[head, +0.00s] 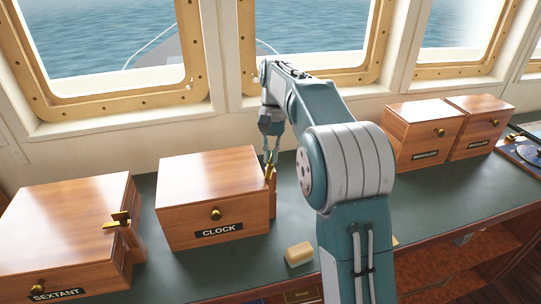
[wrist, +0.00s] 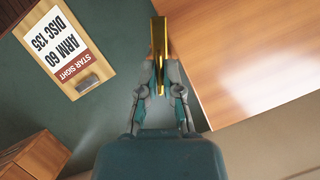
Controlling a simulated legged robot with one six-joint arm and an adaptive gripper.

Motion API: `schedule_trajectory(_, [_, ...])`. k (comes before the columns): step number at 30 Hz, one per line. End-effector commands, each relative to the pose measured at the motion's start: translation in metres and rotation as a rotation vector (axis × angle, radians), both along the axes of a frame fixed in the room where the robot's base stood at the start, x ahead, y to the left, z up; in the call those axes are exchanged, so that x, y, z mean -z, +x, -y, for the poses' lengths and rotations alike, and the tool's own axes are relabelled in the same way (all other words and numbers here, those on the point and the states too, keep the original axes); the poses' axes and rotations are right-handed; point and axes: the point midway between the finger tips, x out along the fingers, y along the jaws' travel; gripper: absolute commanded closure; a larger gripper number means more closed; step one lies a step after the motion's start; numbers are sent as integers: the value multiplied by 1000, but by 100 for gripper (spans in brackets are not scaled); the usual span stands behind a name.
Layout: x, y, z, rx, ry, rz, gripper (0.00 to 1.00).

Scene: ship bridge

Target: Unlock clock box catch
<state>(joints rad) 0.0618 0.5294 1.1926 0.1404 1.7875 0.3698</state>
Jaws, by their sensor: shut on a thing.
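The clock box (head: 212,202) is a wooden box with a brass knob and a CLOCK label on its front, on the dark green counter. Its brass catch (head: 270,172) is on the right side. My gripper (head: 272,155) is at that catch, reaching down from above. In the wrist view, my gripper (wrist: 159,85) is shut on the upright brass catch piece (wrist: 159,45). The clock box's wooden top (wrist: 255,55) fills the right of that view. The lower part of the catch is hard to make out.
The sextant box (head: 65,230) stands left with its own brass catch (head: 118,220). Two more wooden boxes (head: 422,130) (head: 480,122) stand at the right. A small tan block (head: 299,254) lies on the counter. A STAR SIGHT card (wrist: 68,50) shows in the wrist view. Windows line the back.

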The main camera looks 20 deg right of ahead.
Motion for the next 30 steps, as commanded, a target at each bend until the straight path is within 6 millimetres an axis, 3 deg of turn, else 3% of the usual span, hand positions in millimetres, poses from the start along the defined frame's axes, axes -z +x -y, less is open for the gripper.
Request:
schedule_trajectory(15, [0, 2, -2, -364, -1, 8, 100])
schedule_trajectory(30, [0, 2, -3, -444, -1, 7, 100])
